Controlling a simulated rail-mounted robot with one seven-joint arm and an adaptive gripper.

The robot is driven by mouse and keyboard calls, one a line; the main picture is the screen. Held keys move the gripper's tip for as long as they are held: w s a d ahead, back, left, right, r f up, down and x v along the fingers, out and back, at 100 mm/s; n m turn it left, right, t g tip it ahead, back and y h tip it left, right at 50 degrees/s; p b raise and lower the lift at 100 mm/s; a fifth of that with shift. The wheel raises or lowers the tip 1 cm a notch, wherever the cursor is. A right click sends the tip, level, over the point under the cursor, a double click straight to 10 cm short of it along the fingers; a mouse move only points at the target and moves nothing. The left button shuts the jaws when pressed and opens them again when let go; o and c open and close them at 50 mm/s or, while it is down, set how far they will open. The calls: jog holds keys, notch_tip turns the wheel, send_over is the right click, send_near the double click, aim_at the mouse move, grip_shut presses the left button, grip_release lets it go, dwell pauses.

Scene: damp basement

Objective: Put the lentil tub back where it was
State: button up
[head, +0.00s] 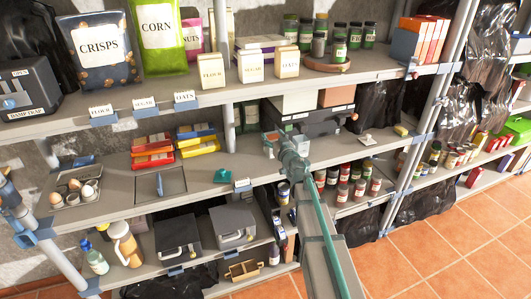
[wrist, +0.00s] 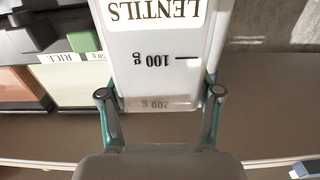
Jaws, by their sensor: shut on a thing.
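The lentil tub (wrist: 155,50) is a white, straight-sided container. In the wrist view its LENTILS label and gram marks appear upside down. My gripper (wrist: 161,95) is shut on it, with one finger at each side of its lower part in the picture. In the head view my gripper (head: 270,147) is at the middle shelf, in front of the dark boxes at the back. I cannot tell whether the tub touches the shelf.
A container with a RICE label (wrist: 68,57) is left of the tub in the wrist view. The middle shelf (head: 205,172) has bare room left of my arm. Red and yellow packets (head: 153,150) lie further left. Flour and oats boxes (head: 250,67) stand on the shelf above.

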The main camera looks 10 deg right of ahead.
jog(key=shift+w+a+f+b, duration=0.4)
jog(key=shift+w+f, duration=0.35)
jog(key=shift+f, duration=0.75)
jog(key=shift+w+a+f+b, duration=0.45)
jog(key=shift+w+f, duration=0.3)
jog(key=shift+f, duration=0.7)
jog(key=shift+w+a+f+b, duration=0.25)
jog(key=shift+w+f+b, duration=0.4)
jog(key=shift+f, duration=0.85)
jog(key=shift+w+f, duration=0.1)
jog(key=o, duration=1.5)
jog(key=shift+f, duration=0.1)
